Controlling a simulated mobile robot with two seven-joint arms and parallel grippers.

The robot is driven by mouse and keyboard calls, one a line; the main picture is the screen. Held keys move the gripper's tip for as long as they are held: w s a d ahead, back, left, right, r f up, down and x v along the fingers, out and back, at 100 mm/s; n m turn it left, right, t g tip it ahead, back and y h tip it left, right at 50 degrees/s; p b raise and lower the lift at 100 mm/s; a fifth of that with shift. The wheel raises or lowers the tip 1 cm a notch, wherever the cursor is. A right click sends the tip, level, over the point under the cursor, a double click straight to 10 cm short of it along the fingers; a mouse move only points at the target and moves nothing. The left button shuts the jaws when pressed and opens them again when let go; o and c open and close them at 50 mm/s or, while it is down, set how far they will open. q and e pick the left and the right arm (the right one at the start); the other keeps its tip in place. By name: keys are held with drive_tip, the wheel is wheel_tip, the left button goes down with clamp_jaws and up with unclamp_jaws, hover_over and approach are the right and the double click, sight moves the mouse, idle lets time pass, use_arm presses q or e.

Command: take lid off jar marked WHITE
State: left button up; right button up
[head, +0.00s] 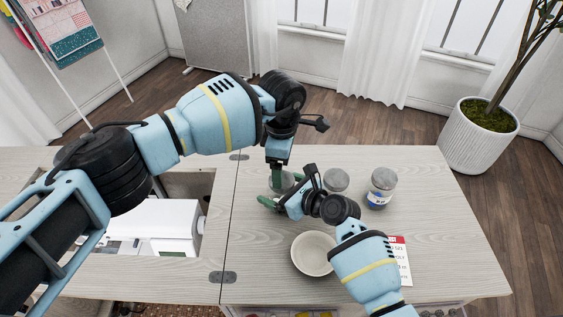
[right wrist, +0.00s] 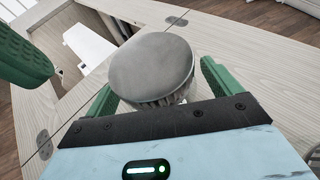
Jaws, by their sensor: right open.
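Three glass jars with grey lids stand on the cabinet top. The left jar (head: 288,182) is between my two grippers and partly hidden by them; no label on it can be read. Its round grey lid (right wrist: 152,66) is on it and fills the middle of the right wrist view. My right gripper (head: 273,198) is open, with its green fingers on either side of this jar, below the lid. My left gripper (head: 277,174) points down above or beside the same jar; one green finger (right wrist: 25,60) shows left of the lid. Its opening is unclear.
The middle jar (head: 336,179) and a right jar (head: 382,187) with a blue label stand to the right. A cream bowl (head: 313,254) and a red-topped card (head: 401,262) lie nearer. A white sewing machine (head: 165,222) sits in the recess at left.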

drive_tip(key=p+v, duration=0.1)
drive_tip(key=v, duration=0.5)
drive_tip(key=shift+s+d+r, duration=0.1)
drive_tip(key=shift+d+r, duration=0.05)
drive_tip(key=shift+r, duration=0.1)
use_arm(q)
drive_tip(key=shift+t, duration=0.3)
drive_tip(key=r, duration=0.5)
drive_tip(key=shift+w+p, duration=0.25)
drive_tip(key=shift+p, duration=0.05)
use_arm(e)
drive_tip(key=shift+s+d+r, duration=0.15)
drive_tip(key=shift+s+d, duration=0.35)
